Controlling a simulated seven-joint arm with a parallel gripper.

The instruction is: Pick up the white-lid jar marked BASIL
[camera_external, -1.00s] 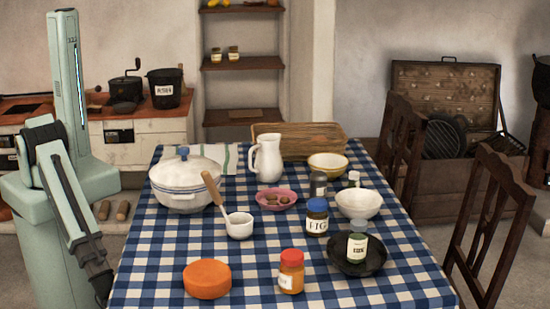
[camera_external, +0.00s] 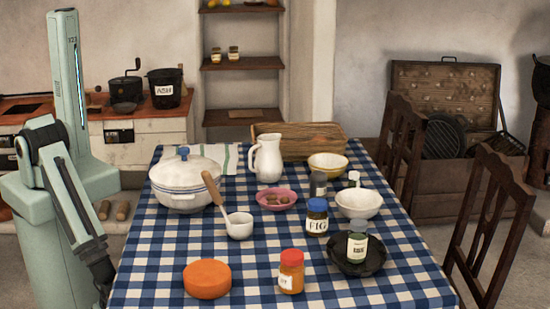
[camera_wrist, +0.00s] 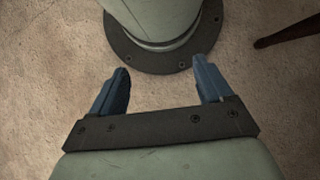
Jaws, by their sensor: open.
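A small jar with a white lid (camera_external: 354,177) stands on the checked table, behind the white footed bowl. The bowl partly hides it, and I cannot read its label. My gripper is open and empty in the wrist view (camera_wrist: 162,82), with two blue fingers apart above the bare floor. In the external view my arm hangs down at the left, off the table's left edge, and the fingers cannot be made out. The gripper is far from the white-lid jar.
Near the jar are a white bowl (camera_external: 358,203), a dark jar (camera_external: 318,184), a blue-lid FIG jar (camera_external: 316,220) and a cream bowl (camera_external: 328,166). A ladle (camera_external: 239,227) and pot (camera_external: 184,185) lie toward my arm.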

